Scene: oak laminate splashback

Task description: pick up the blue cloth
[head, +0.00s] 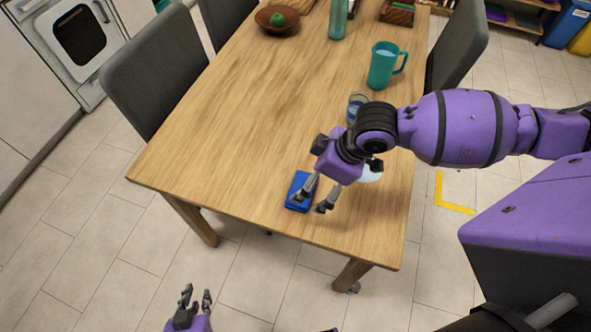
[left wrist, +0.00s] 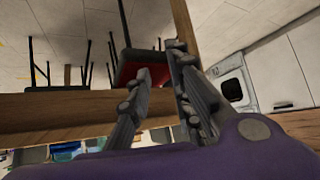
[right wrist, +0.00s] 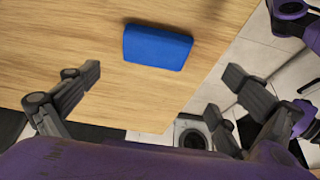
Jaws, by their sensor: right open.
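The blue cloth (head: 298,192), a folded flat block, lies on the wooden table (head: 230,130) near its front edge. In the right wrist view the cloth (right wrist: 157,47) lies beyond the fingertips, centred between them. My right gripper (head: 311,206) is open and empty, just above and beside the cloth, with one finger overlapping it in the head view. Whether they touch is unclear. My left gripper (head: 197,292) is open and empty, low in front of the table, away from the cloth. The left wrist view shows its fingers (left wrist: 158,62) apart.
A glass (head: 358,104) and a partly hidden white item (head: 370,173) are close to my right wrist. A teal mug (head: 384,66), a green bottle (head: 338,18) and a brown bowl (head: 268,20) stand farther back. Grey chairs (head: 158,75) flank the table. The table's left half is clear.

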